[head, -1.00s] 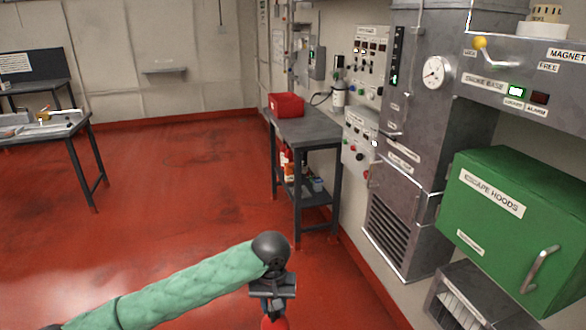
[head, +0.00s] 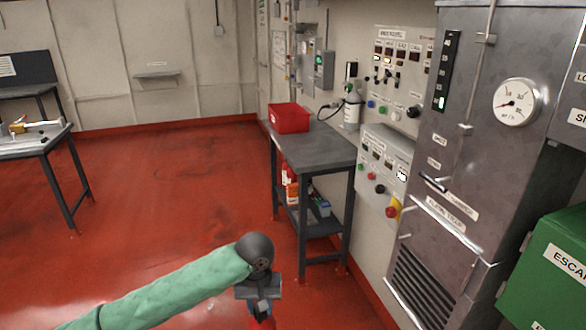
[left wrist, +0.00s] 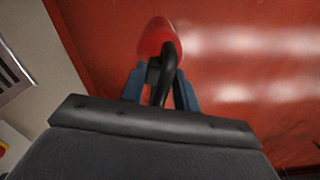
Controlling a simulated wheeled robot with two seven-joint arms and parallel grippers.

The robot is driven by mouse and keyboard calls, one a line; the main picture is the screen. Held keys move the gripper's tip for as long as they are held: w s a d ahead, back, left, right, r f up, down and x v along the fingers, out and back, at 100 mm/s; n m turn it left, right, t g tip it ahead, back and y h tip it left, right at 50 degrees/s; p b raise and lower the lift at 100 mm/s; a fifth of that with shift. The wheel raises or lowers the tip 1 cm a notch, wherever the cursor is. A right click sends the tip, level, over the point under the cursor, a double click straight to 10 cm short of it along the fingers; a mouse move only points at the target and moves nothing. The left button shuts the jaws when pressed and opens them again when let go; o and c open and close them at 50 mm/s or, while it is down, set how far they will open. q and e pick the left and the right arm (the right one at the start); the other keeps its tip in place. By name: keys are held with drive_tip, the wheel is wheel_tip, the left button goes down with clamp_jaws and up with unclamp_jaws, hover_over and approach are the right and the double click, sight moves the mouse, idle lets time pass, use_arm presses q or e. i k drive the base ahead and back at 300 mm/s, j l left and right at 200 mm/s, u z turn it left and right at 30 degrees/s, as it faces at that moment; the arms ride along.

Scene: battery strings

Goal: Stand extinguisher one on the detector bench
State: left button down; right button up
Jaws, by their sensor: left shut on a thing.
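My left gripper (head: 262,306) hangs low at the bottom of the head view, over the red floor. It is shut on a red extinguisher (head: 264,323), mostly cut off by the lower edge there. In the left wrist view the extinguisher's red body (left wrist: 158,36) and its black handle or hose (left wrist: 164,78) show between the blue fingers (left wrist: 158,88). A grey bench (head: 330,150) stands by the right wall, ahead and to the right of the gripper. No label shows whether it is the detector bench. My right gripper is out of view.
A red bin (head: 289,118) sits at the bench's back left; its front top is clear. Red and other items (head: 290,190) lie below it. Control panels (head: 388,165), a grey cabinet (head: 470,130) and a green box (head: 550,265) line the right. Another table (head: 40,140) stands left.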

sight(304, 149)
drive_tip(key=i+j+z, duration=0.15)
drive_tip(key=i+z, duration=0.2)
drive_tip(key=i, duration=0.15)
drive_tip(key=i+j+z, duration=0.25)
drive_tip(key=i+z, duration=0.15)
drive_tip(key=i+j+z, duration=0.35)
drive_tip(key=i, duration=0.2)
